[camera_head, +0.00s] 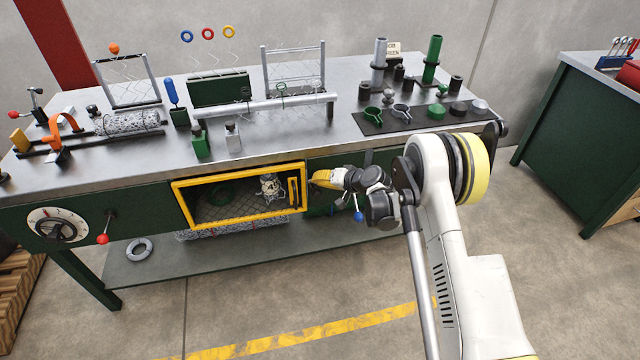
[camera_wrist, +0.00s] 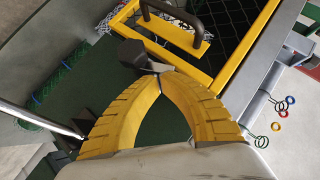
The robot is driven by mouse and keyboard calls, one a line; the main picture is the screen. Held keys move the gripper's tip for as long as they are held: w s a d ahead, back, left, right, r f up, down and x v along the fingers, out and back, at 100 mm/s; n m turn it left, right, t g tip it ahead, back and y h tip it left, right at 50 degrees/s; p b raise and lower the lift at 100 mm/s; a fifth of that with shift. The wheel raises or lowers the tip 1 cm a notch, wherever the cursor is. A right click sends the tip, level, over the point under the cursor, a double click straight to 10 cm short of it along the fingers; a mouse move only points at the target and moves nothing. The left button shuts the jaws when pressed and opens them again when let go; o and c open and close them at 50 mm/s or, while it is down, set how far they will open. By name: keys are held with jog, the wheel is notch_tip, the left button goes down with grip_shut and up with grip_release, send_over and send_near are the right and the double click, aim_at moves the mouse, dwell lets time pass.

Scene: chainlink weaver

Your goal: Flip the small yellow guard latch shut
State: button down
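The yellow-framed mesh guard (camera_head: 238,221) covers the opening at the bench front, and its frame crosses the top of the wrist view (camera_wrist: 236,62). A black bar handle (camera_head: 293,192) sits on a short yellow plate at the guard's right end; it also shows in the wrist view (camera_wrist: 172,14). I cannot clearly pick out a separate small yellow latch. My gripper (camera_head: 313,179), with yellow ribbed fingers, is just right of the guard. In the wrist view the fingertips (camera_wrist: 159,76) meet, with nothing seen between them. A dark block (camera_wrist: 133,53) lies just beyond the tips, touching or very close.
The bench top (camera_head: 300,140) above carries a roller, wire frames and a tool mat (camera_head: 385,124). A red-knobbed lever (camera_head: 103,239) and a dial (camera_head: 57,226) are on the front at left. The floor before the bench is clear.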

jog(key=shift+a, duration=0.3)
jog(key=shift+a+n+h, duration=0.3)
jog(key=shift+n+h, duration=0.1)
jog(key=shift+h, duration=0.1)
jog(key=shift+s+a+b, duration=0.15)
jog(key=shift+a+b, duration=0.15)
jog(key=shift+b, duration=0.05)
dwell(4.0)
dwell(1.0)
